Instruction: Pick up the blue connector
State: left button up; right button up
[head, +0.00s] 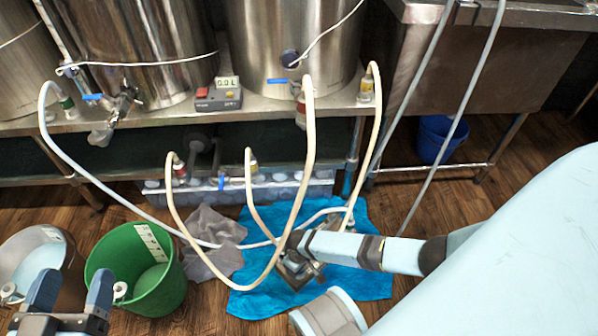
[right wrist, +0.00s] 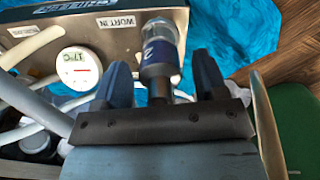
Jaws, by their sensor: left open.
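A clear and grey connector with a dark blue band marked 2 (right wrist: 161,55) stands between the two blue fingers of my right gripper (right wrist: 162,82) in the right wrist view. Gaps show on both sides of it, so the fingers look open around it and not closed on it. In the head view my right gripper (head: 296,252) is over the metal plate unit on the blue cloth, and the connector there is hard to make out.
The metal unit (right wrist: 105,40) carries a WORT IN label and a round 17 °C gauge (right wrist: 76,64). Pale hoses (head: 310,150) loop over the blue cloth (head: 350,285). A green bucket (head: 160,300), grey rag (head: 215,228), steel pot (head: 70,240) and bench shelf (head: 150,120) surround it.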

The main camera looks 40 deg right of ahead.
jog(key=c, duration=1)
jog(key=shift+r, duration=0.1)
jog(key=shift+r+p, duration=0.5)
jog(key=shift+r, duration=0.1)
notch_tip(320, 180, up, 5)
jog(key=p, duration=0.3)
jog(key=shift+r, duration=0.1)
notch_tip(320, 180, up, 3)
jog(key=shift+f+p, duration=0.1)
jog(key=shift+p, duration=0.9)
pick_arm(q)
notch_tip(320, 180, up, 9)
jog(key=s+n+t+p, duration=0.2)
jog(key=n+p, duration=0.1)
jog(key=p, duration=0.2)
jog(key=shift+s+d+r+n+t, duration=0.15)
jog(key=shift+s+d+n+t, duration=0.05)
jog(key=shift+d+n+t, duration=0.1)
pick_arm(e)
notch_tip(320, 180, up, 11)
jog(key=shift+f, duration=0.2)
pick_arm(q)
jog(key=shift+r+p, duration=2.75)
jog(key=shift+r, duration=0.05)
pick_arm(e)
jog(key=shift+r, duration=2.25)
